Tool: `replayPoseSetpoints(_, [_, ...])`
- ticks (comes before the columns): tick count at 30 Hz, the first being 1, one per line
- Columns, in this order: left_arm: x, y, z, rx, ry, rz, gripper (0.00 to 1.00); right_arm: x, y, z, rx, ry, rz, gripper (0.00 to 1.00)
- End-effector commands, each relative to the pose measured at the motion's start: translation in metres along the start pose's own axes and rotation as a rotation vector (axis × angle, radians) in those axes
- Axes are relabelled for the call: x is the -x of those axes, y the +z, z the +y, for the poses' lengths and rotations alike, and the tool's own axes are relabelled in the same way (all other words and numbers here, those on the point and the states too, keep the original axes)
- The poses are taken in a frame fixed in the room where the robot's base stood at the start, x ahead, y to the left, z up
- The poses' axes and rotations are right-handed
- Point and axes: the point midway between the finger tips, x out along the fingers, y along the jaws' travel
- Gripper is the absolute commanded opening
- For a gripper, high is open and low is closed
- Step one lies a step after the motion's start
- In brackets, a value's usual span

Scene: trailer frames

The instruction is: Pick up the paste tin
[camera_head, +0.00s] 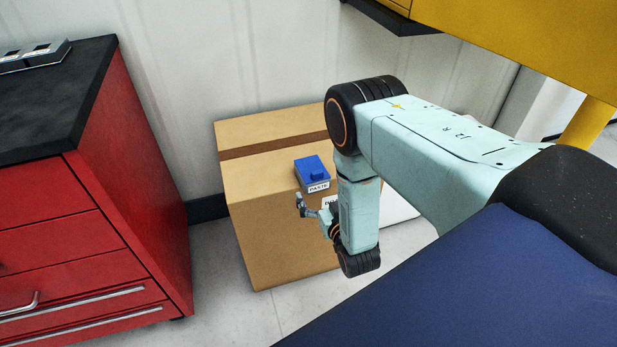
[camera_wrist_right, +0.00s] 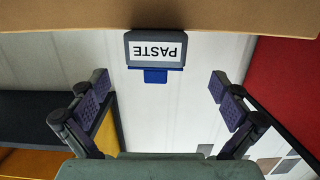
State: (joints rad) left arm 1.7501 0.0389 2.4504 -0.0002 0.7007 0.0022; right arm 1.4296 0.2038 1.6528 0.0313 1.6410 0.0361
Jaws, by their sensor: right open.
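The paste tin (camera_head: 312,168) is a small blue block with a raised blue knob and a white PASTE label on its grey side. It sits on top of a cardboard box (camera_head: 275,235), near the edge closest to me. In the right wrist view the tin (camera_wrist_right: 155,48) appears upside down, centred beyond the fingers. My right gripper (camera_head: 307,205) is in front of the box, slightly below the tin and apart from it. Its fingers (camera_wrist_right: 159,88) are spread wide with nothing between them. My left gripper is not in view.
A red drawer cabinet (camera_head: 125,215) with a black top (camera_head: 60,90) stands left of the box. A pale wall (camera_head: 180,50) is behind it. A yellow structure (camera_head: 530,45) hangs at upper right. A white object beside the box is mostly hidden by my arm.

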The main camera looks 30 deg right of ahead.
Motion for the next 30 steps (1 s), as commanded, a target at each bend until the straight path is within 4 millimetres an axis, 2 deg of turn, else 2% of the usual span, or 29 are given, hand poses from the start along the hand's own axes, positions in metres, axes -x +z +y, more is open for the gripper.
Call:
replayPoseSetpoints(13, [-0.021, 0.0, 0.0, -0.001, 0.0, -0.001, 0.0, -0.055, -0.011, 0.004, 0.0, 0.0, 0.002, 1.0])
replayPoseSetpoints(23, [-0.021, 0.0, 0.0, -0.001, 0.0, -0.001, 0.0, -0.061, -0.012, 0.002, 0.001, -0.002, -0.001, 1.0])
replayPoseSetpoints(30, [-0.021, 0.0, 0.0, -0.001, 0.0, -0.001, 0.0, -0.06, -0.012, 0.002, 0.001, -0.002, -0.001, 0.8])
